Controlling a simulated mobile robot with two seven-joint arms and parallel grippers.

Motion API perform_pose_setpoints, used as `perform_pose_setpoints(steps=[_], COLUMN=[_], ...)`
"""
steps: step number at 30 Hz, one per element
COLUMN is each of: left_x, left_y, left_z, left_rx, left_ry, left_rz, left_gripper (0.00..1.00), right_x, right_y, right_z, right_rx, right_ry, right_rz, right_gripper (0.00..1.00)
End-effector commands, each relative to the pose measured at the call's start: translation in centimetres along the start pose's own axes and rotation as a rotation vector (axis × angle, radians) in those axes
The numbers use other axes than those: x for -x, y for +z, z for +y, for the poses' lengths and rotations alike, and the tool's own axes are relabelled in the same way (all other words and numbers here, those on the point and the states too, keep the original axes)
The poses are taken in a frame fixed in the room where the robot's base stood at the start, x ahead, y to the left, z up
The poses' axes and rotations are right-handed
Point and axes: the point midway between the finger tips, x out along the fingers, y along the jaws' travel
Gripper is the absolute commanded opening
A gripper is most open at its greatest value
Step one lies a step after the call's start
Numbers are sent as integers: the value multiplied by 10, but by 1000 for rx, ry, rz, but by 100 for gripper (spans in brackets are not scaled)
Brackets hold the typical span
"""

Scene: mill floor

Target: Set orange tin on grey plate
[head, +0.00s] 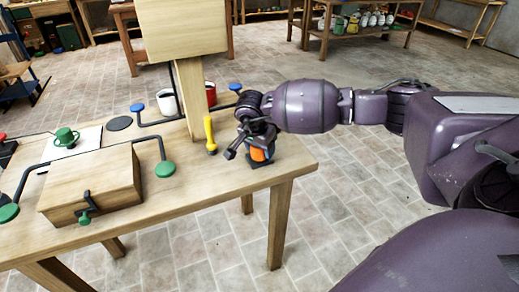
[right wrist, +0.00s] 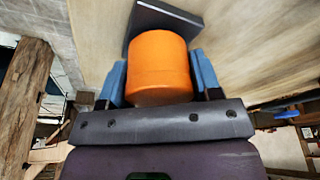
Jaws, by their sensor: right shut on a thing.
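The orange tin (head: 257,154) is near the right end of the wooden table, and it fills the middle of the right wrist view (right wrist: 158,68). My right gripper (head: 252,144) is shut on it, with a blue finger on each side. A dark square pad (head: 265,162) is just beneath the tin; it also shows beyond the tin in the right wrist view (right wrist: 150,14). I cannot tell whether the tin touches the pad. The grey plate (head: 120,123) is a flat, empty disc further left on the table. My left gripper is not in view.
A wooden post (head: 189,95) with a panel (head: 184,32) stands between plate and tin. A yellow object (head: 210,136), a white cup (head: 168,103) and a red cup (head: 211,95) are near it. A wooden box (head: 92,183) and a green cup (head: 66,137) are at left.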

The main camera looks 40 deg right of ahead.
Motion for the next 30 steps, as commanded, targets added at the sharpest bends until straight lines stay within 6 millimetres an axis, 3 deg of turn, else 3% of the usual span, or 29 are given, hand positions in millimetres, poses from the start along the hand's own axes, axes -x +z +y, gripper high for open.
perform_pose_setpoints(steps=[14,15,19,30], left_x=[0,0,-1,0], left_y=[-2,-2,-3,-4], left_z=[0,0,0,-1], left_rx=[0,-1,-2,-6], left_ry=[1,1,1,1], left_rz=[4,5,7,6], left_gripper=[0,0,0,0], right_x=[-9,-9,-8,-3], right_y=[2,2,2,0], right_z=[0,0,0,0], right_rx=[0,0,-1,-1], right_ry=[-2,-2,-2,-3], right_rz=[0,0,0,1], right_gripper=[32,63,83,84])
